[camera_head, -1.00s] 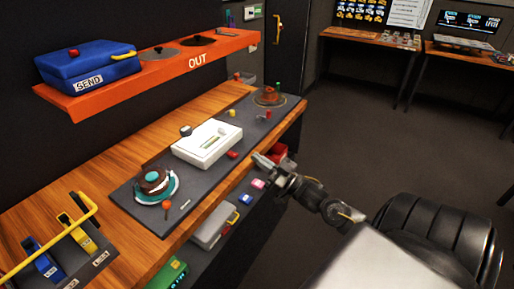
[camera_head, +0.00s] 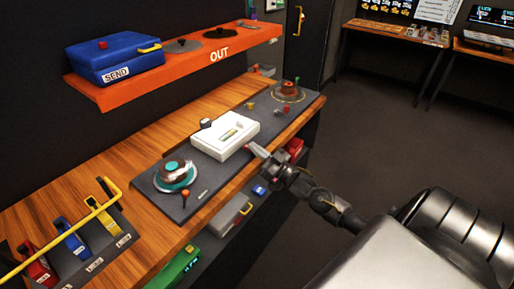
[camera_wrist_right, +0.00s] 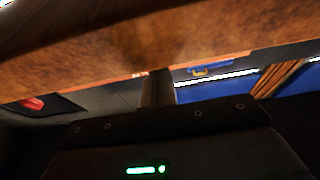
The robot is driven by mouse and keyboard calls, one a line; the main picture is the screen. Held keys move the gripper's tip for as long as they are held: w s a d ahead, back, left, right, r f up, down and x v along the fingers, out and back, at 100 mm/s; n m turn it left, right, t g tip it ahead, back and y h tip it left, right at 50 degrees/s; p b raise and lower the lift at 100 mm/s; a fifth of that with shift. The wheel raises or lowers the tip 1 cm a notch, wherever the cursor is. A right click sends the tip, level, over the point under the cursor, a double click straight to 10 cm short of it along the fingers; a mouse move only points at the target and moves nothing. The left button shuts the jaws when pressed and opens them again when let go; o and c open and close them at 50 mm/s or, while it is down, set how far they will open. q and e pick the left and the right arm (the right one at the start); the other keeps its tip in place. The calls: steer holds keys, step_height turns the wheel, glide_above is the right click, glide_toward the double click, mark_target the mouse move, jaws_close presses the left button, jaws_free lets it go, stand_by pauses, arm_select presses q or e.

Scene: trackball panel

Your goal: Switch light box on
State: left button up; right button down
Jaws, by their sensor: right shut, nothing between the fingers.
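A white box (camera_head: 215,147) with a small greenish window on its top sits mid-panel on the dark panel (camera_head: 196,205); it looks like the light box. I cannot tell whether it is lit, and no clear switch shows. My right gripper (camera_head: 252,149) is shut and empty, close to the near right corner of the white box; contact cannot be told. In the right wrist view the gripper's dark fingers (camera_wrist_right: 157,88) show close to a wooden edge (camera_wrist_right: 110,62). My left gripper is not in view.
Trackball units (camera_head: 175,172) and (camera_head: 288,90) sit at the panel's ends. An orange shelf (camera_head: 180,72) carries a blue case (camera_head: 113,60). Coloured levers (camera_head: 72,238) stand at left. Boxes fill the shelf below the wooden bench (camera_head: 60,185).

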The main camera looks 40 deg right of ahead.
steer(key=t+b, duration=0.1)
steer(key=b, duration=0.1)
steer(key=shift+f+b, duration=0.35)
steer(key=shift+f, duration=0.05)
steer(key=r+p, duration=0.1)
steer(key=s+r+p, duration=0.1)
steer(key=r+p, duration=0.1)
steer(key=shift+s+d+r+p, duration=0.2)
steer(key=shift+s+r+p, duration=0.05)
steer(key=shift+r+p, duration=0.15)
steer(key=f+b+v, duration=0.1)
steer(key=b+v, duration=0.2)
steer(key=v, duration=0.6)
steer(key=shift+w+f, duration=0.15)
steer(key=shift+f, duration=0.1)
